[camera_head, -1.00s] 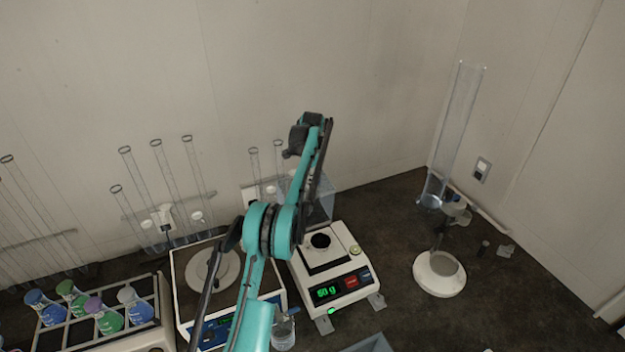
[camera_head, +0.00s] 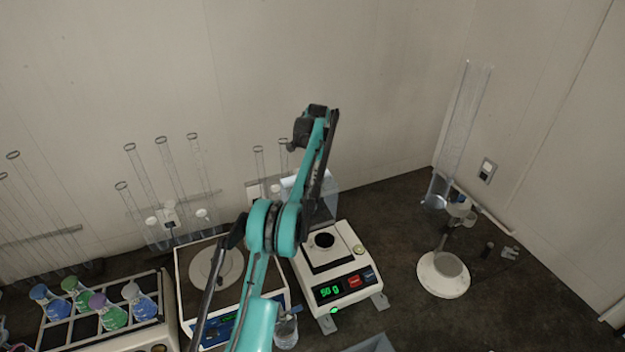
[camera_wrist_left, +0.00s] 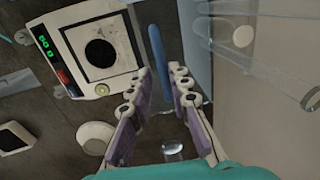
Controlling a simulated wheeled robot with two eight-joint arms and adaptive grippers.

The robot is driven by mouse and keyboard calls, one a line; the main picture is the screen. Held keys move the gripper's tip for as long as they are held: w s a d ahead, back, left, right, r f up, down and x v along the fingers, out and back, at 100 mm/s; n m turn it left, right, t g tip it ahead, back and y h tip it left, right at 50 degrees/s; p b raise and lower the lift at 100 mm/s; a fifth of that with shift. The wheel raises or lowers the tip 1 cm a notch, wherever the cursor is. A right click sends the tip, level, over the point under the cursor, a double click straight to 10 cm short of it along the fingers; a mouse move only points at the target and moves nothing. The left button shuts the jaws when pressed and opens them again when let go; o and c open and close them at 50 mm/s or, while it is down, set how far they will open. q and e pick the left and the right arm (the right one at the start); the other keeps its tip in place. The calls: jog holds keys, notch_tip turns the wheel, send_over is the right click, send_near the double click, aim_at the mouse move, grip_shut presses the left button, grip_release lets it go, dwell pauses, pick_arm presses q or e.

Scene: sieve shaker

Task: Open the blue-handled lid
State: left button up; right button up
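A long blue handle (camera_wrist_left: 156,50) lies between the spread fingers of my left gripper (camera_wrist_left: 160,76) in the left wrist view. There is a gap beside the handle, so the fingers are not closed on it. The handle appears to belong to a clear box (camera_head: 323,190) behind the scale in the head view; the lid itself is hard to make out. My left arm hides part of the box and the gripper's fingers in the head view. My right gripper is not in view.
A white scale (camera_head: 345,258) reading 50 g stands in front of the box. It also shows in the left wrist view (camera_wrist_left: 128,18). Another scale (camera_head: 190,268) and a flask rack (camera_head: 165,300) are left. A white round-based stand (camera_head: 443,288) is right.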

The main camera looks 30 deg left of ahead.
pick_arm(q)
jog(key=r, duration=0.5)
jog(key=shift+s+d, duration=0.25)
jog(key=shift+d, duration=0.1)
jog(key=s+d+r+n+t+b, duration=0.2)
jog(key=s+d+r+b, duration=0.3)
jog(key=d, duration=0.4)
jog(key=s+d+f+n+t+b, duration=0.1)
jog(key=s+d+f+n+b, duration=0.15)
jog(key=s+d+b, duration=0.7)
jog(key=s+d+f+n+t+b, duration=0.1)
jog(key=s+d+f+b, duration=0.1)
jog(key=s+f, duration=0.8)
jog(key=s+d+f+n+t+h+b, duration=0.1)
jog(key=s+d+f, duration=0.4)
jog(key=s+f, duration=0.5)
jog(key=s+n+t+b, duration=0.1)
jog(key=s, duration=0.4)
jog(key=shift+s+f, duration=0.2)
jog(key=shift+f, duration=0.2)
